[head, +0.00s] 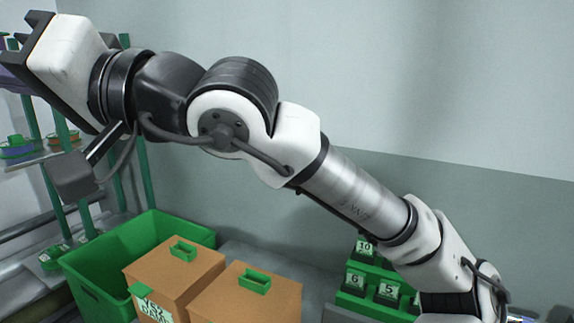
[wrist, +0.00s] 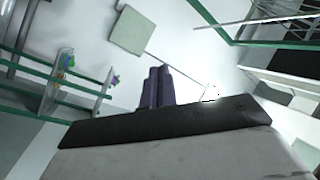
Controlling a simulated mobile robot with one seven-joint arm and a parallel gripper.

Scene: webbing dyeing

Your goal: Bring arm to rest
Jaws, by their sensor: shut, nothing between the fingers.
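My arm stretches across the head view from the lower right to the upper left, raised above the boxes and bin. My gripper shows at the upper left of the head view, cut by the picture edge. In the wrist view its two dark purple fingers (wrist: 157,86) stand side by side, pressed together with nothing between them.
Below the arm are a green bin (head: 92,283), two brown boxes (head: 188,273) (head: 262,302) with green-rimmed openings, and a green rack with numbered blocks (head: 358,299). A green-post shelf (head: 52,183) with spools (head: 18,148) stands close below my gripper. The wall behind is bare.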

